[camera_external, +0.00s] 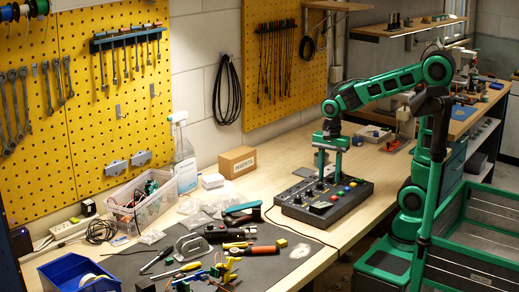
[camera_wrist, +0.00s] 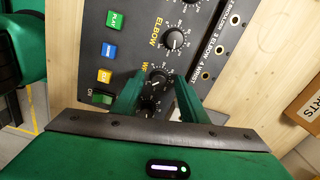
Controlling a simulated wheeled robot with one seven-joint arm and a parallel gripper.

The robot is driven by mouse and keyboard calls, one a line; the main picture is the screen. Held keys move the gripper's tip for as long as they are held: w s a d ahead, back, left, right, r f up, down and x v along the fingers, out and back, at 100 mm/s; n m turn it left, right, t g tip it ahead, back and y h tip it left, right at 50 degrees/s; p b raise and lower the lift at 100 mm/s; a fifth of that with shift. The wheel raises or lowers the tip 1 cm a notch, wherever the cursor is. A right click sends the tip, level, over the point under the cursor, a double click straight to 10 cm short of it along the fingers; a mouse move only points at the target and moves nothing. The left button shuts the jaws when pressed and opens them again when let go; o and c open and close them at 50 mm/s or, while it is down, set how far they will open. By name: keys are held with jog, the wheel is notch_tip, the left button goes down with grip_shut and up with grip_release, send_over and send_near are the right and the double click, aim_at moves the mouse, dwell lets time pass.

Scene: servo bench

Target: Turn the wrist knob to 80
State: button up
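The dark control box (camera_external: 345,210) sits on the wooden bench, with knobs and coloured buttons on top. In the wrist view its panel (camera_wrist: 205,35) shows the elbow knob (camera_wrist: 173,40) and, beside a partly hidden label starting "W", the wrist knob (camera_wrist: 158,80). The wrist knob's scale is partly covered, so I cannot read its setting. Another dark knob (camera_wrist: 150,105) lies nearer my palm. My gripper (camera_wrist: 158,82) is open, its green fingers apart on either side of the wrist knob with visible gaps. In the external view my gripper (camera_external: 329,170) points down over the box.
A cardboard box (camera_external: 237,162) stands behind the control box. Tools lie on the dark mat (camera_external: 290,262) at the left. Some bare wood surrounds the box.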

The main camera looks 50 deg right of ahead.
jog(key=shift+f, duration=0.2)
grip_shut()
